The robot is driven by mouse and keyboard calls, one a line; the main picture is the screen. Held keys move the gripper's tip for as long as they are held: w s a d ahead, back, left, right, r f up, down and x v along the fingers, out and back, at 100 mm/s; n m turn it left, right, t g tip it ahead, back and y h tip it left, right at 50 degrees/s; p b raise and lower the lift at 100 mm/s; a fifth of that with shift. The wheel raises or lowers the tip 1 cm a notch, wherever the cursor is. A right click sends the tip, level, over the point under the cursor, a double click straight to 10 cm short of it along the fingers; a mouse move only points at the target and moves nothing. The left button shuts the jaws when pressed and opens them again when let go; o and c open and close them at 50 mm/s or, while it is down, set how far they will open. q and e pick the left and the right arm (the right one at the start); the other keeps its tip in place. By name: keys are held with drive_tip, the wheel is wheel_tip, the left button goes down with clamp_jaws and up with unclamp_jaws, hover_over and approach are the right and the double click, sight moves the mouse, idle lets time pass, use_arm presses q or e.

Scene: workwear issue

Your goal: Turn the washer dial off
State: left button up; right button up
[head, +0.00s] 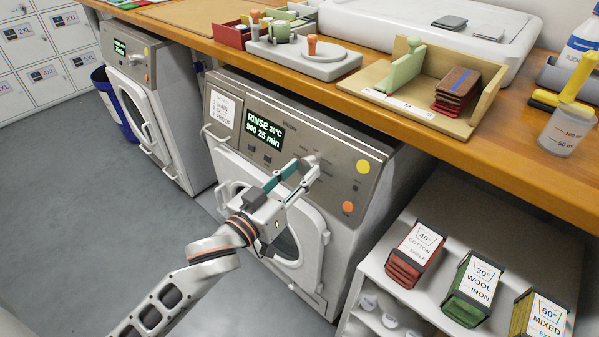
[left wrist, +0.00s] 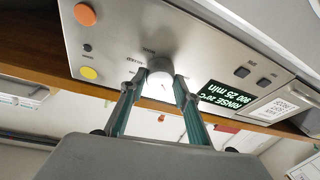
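The middle washer (head: 235,170) has a sloped grey control panel with a lit display (head: 266,131) reading "RINSE", with "25 min" below. My left gripper (head: 298,172) is at the panel, right of that display. In the left wrist view, the round grey dial (left wrist: 160,72) lies between the two fingertips of my left gripper (left wrist: 160,84). The fingers stand apart, one on each side of the dial. Whether they touch it I cannot tell. The gripper partly covers the dial in the head view. My right gripper is not in view.
An orange button (head: 348,207) and a yellow button (head: 363,167) sit on the panel's right side. A wooden counter (head: 420,130) overhangs the washer. A second washer (head: 150,90) stands at left. A white shelf (head: 375,262) with labelled cloth stacks stands at right.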

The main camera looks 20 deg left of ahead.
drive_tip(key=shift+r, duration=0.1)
